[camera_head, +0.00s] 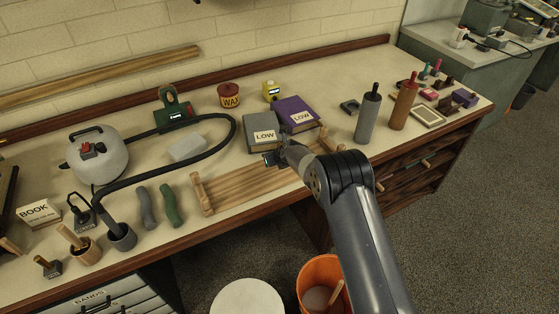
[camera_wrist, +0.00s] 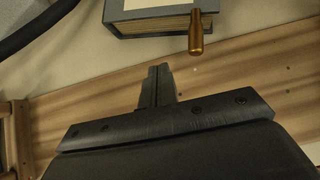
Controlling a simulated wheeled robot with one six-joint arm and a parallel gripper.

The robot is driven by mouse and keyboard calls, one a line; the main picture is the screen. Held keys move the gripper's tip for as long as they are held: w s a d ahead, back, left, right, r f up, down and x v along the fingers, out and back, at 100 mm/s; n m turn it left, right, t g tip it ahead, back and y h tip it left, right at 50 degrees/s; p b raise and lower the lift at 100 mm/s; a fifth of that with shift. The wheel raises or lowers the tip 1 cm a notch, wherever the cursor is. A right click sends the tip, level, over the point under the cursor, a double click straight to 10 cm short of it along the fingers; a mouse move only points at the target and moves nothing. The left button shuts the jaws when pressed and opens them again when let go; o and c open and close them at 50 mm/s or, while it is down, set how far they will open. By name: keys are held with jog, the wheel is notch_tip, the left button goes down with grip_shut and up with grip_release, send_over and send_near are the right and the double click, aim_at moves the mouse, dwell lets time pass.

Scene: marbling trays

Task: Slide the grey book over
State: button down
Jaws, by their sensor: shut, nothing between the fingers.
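The grey book (camera_head: 260,130), with a white LOW label, lies flat on the bench near its middle. Its near edge and page block show at the top of the wrist view (camera_wrist: 160,24). My gripper (camera_head: 273,159) is at the book's near side, over the slatted wooden rack. In the wrist view its fingers (camera_wrist: 158,72) are together and empty, pointing toward the book with a gap in that picture. I cannot tell whether they touch the book.
A purple LOW book (camera_head: 296,112) lies right beside the grey one. The wooden rack (camera_head: 250,188) lies in front. A dark hose (camera_head: 235,130) curves to the left, near a pale block (camera_head: 187,148). A red WAX tin (camera_head: 229,95) and yellow bottle (camera_head: 270,91) stand behind.

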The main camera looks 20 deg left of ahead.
jog(key=b+v, duration=0.1)
jog(key=v, duration=0.6)
jog(key=shift+s+r+b, duration=0.25)
jog(key=shift+r+b, duration=0.05)
jog(key=shift+b, duration=0.1)
